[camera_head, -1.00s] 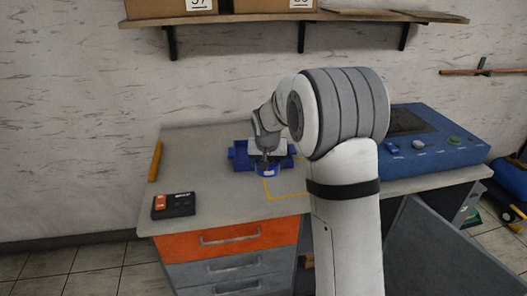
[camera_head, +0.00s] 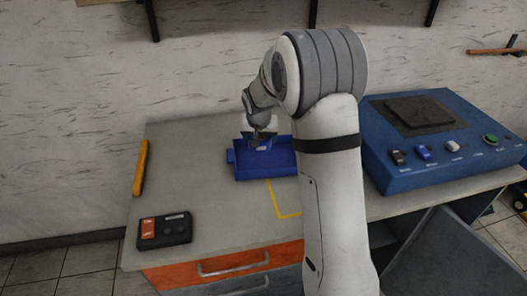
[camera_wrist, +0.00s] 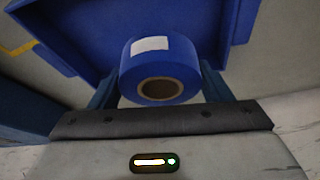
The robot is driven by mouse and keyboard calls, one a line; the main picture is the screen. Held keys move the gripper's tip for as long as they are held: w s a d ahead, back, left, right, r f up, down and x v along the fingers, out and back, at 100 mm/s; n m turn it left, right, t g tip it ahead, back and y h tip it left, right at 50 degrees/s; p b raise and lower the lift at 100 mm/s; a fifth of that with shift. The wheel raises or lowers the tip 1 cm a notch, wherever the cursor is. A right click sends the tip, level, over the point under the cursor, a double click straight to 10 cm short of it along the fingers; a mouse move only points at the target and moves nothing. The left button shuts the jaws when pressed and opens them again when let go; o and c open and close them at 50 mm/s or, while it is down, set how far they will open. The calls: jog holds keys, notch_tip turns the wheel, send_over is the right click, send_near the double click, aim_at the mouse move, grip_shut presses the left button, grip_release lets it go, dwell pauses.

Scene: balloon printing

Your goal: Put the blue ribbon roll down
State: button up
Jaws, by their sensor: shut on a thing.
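The blue ribbon roll (camera_wrist: 160,68) has a white label and a brown core. My gripper (camera_wrist: 160,88) is shut on it, with a finger on each side of the roll in the wrist view. A blue tray (camera_wrist: 85,35) with raised walls lies behind the roll in that view. In the head view my gripper (camera_head: 260,138) is over the back part of the blue tray (camera_head: 265,174) on the workbench. The roll shows there only as a small blue patch (camera_head: 262,145). I cannot tell whether it touches the tray.
A yellow outline (camera_head: 282,205) is marked on the grey bench (camera_head: 200,165). A black device with an orange part (camera_head: 165,231) is at the front left, and a yellow bar (camera_head: 141,167) at the left edge. A blue control machine (camera_head: 440,165) stands right of my arm.

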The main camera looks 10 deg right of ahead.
aim_at(260, 157)
jog(key=shift+f, duration=3)
jog(key=shift+s, duration=0.1)
jog(key=shift+f, duration=0.15)
jog(key=o, duration=1.1)
